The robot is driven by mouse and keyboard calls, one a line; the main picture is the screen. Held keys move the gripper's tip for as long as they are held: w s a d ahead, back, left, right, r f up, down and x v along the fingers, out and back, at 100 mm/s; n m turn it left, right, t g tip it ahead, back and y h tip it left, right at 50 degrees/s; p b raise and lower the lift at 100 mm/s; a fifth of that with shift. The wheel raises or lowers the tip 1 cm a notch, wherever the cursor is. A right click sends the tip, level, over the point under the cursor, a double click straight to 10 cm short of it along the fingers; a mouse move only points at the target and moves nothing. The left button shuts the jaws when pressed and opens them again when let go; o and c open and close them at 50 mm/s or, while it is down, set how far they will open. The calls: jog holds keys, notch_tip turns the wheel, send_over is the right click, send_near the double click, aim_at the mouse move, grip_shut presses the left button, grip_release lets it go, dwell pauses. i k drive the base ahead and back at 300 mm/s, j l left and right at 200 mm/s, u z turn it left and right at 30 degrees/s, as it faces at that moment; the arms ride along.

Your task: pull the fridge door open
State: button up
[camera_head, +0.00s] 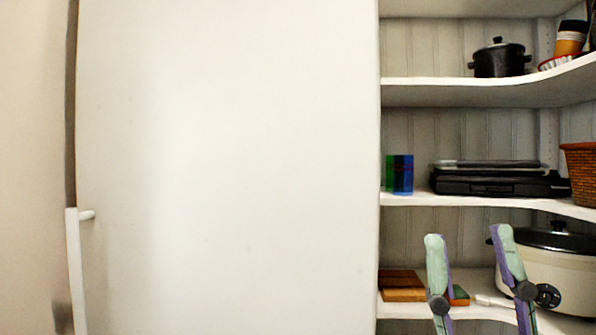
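The fridge door (230,160) is a large flat white panel filling the left and middle of the view. It looks closed, with a dark narrow gap along its left edge. A white bar handle (75,270) stands off the door at the lower left; its lower end is cut off by the frame. My gripper (468,242) is at the lower right, in front of the shelves and well to the right of the handle. Its two green and purple fingers point up and stand apart, with nothing between them but the shelf scene behind.
Corner shelves (470,93) stand right of the door. They hold a black pot (499,60), a blue box (402,175), a black flat case (490,184), a woven basket (582,172) and a cream slow cooker (565,275). A plain wall (33,140) borders the door's left side.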

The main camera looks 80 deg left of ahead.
aim_at(228, 151)
jog(key=u, duration=2.9)
jog(key=k+l, duration=0.2)
jog(key=l+z, duration=0.1)
jog(key=i, duration=0.3)
